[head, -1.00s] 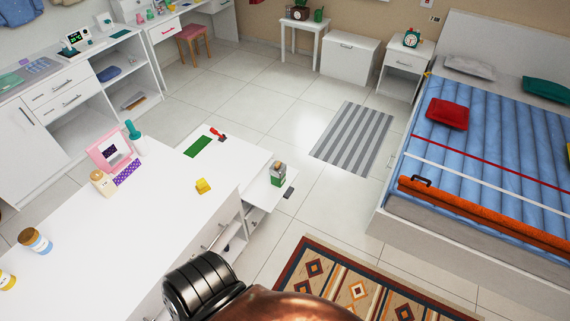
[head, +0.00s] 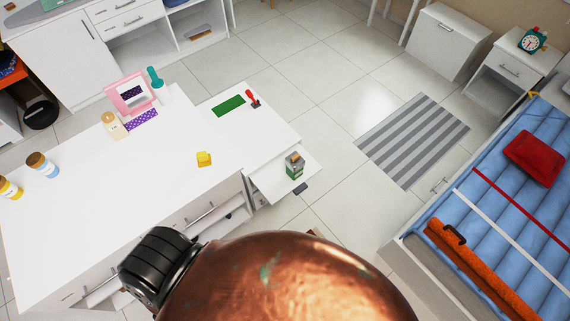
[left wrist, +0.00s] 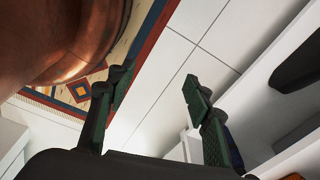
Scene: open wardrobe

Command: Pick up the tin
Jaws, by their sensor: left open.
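A small green box-shaped container with a pale label and top (head: 294,166), which looks like the tin, stands upright on a low white pull-out surface (head: 268,185) beside the white desk. It is not recognisable in the left wrist view. My left gripper (left wrist: 158,98) shows only in the left wrist view. Its two dark green fingers are wide apart with nothing between them, above pale floor tiles. The head view shows neither gripper, so I cannot tell the left gripper's distance from the tin there.
A small dark object (head: 300,188) lies by the tin. A rounded copper-coloured surface (head: 285,285) blocks the bottom of the head view. Floor toward the striped rug (head: 412,140) is clear.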

